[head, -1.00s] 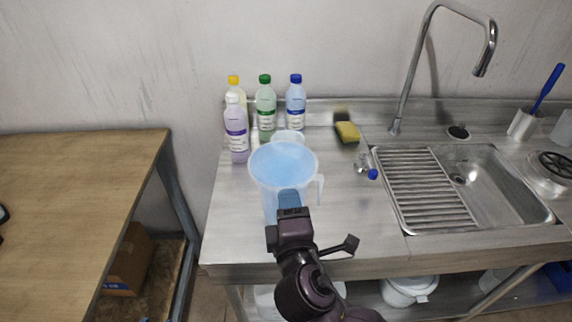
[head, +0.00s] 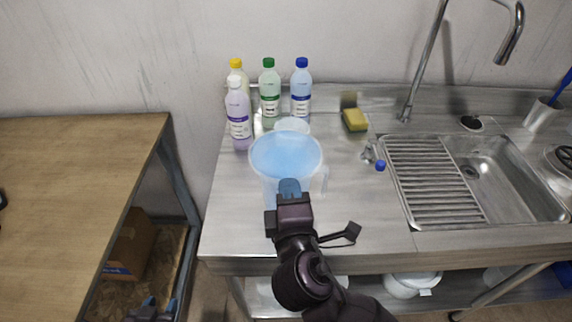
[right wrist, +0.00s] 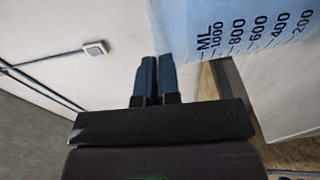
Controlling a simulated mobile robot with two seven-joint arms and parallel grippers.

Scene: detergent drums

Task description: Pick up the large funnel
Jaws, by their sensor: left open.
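I cannot make out a large funnel for certain in either view. A translucent jug (head: 258,174) filled with blue stands on the steel counter, its handle to the right; its printed ML scale shows in the right wrist view (right wrist: 265,30). A pale round-rimmed vessel (head: 292,124) behind it is partly hidden, so its shape is unclear. My right gripper (head: 290,187) is in front of the jug; its blue fingers lie close together with nothing visible between them. My left gripper (head: 152,309) is open at the bottom left, low beside the wooden table, only its tip showing.
Several bottles, including a purple one (head: 239,116), stand by the wall. A sponge (head: 355,119) and a small clear, blue-capped item (head: 379,164) lie right of the jug. The sink (head: 490,170) is further right. The wooden table (head: 75,190) is mostly bare, with floor between.

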